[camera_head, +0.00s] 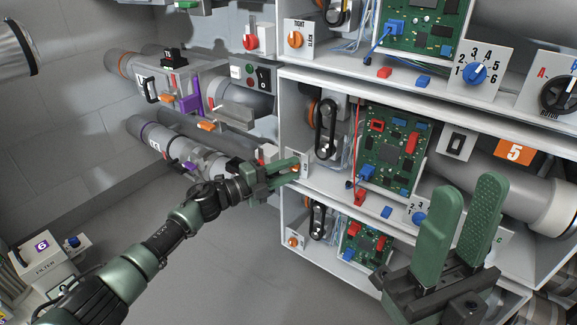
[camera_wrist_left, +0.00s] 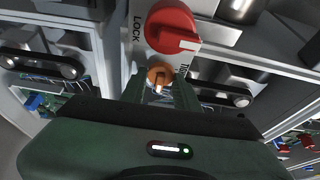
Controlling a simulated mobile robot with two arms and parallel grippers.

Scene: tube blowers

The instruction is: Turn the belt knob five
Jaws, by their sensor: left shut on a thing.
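The orange belt knob sits on a small white plate at the left end of the middle shelf, the one with the orange 5 sign (camera_head: 515,152). In the left wrist view the knob (camera_wrist_left: 159,74) shows between the far ends of the green fingers. My left gripper (camera_head: 297,168) is shut on this knob and hides most of it in the head view. The drive belt (camera_head: 325,128) stands upright just right of the knob. My right gripper (camera_head: 470,186) is open and empty, in front of the shelf at the lower right.
A red knob (camera_wrist_left: 172,26) marked LOCK is close beyond my left fingers. Similar orange knobs sit on the shelf above (camera_head: 296,40) and the shelf below (camera_head: 293,241). A circuit board (camera_head: 392,150) stands right of the belt. The floor at lower middle is clear.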

